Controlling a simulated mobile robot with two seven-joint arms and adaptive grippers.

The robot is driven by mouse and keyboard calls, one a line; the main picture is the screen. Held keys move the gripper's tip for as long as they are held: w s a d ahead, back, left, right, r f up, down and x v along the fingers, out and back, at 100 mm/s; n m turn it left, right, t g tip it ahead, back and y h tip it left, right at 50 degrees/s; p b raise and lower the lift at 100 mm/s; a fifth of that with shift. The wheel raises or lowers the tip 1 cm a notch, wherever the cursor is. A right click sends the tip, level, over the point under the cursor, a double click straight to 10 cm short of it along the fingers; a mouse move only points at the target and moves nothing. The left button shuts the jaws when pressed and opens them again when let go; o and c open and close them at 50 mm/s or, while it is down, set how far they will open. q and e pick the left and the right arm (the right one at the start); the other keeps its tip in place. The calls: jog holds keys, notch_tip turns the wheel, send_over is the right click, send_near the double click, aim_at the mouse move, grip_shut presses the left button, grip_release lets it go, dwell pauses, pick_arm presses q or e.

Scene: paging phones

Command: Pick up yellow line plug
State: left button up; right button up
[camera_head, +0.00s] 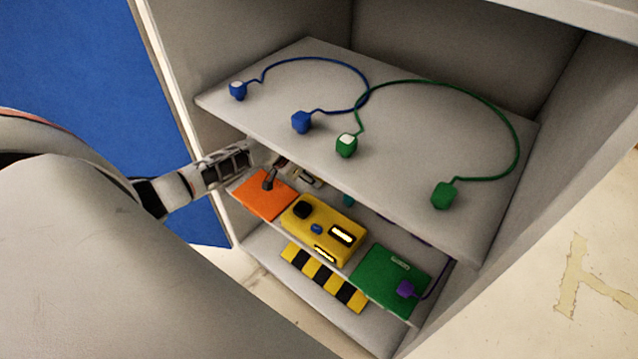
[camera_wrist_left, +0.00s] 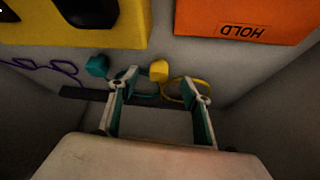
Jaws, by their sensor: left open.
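The yellow line plug (camera_wrist_left: 159,70) is a small yellow block with a yellow cable (camera_wrist_left: 183,94), in the left wrist view. My left gripper (camera_wrist_left: 163,80) is open, with one fingertip on each side of the plug in that view. I cannot tell whether the fingers touch it. In the head view my left gripper (camera_head: 298,174) reaches in under the upper shelf board, partly hidden by it. I cannot pick out the yellow plug there. My right gripper is not in view.
A teal plug (camera_wrist_left: 97,66) lies left of the fingers. The yellow box (camera_head: 318,232) stands between an orange HOLD panel (camera_head: 262,195) and a green panel (camera_head: 388,279). Blue and green plugs lie on the upper shelf (camera_head: 400,150), close above my gripper.

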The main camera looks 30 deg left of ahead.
aim_at(317, 178)
pick_arm(q)
jog(key=shift+w+d, duration=0.15)
jog(key=shift+w, duration=0.35)
jog(key=b+x, duration=0.2)
jog(key=x, duration=0.2)
jog(key=shift+s+f, duration=0.15)
jog(key=shift+f, duration=0.1)
jog(key=shift+w+f+b, duration=0.3)
jog(key=shift+w, duration=0.1)
jog(key=shift+r, duration=0.15)
jog(key=shift+c, duration=0.7)
jog(key=c, duration=1.2)
jog(key=shift+o, duration=0.2)
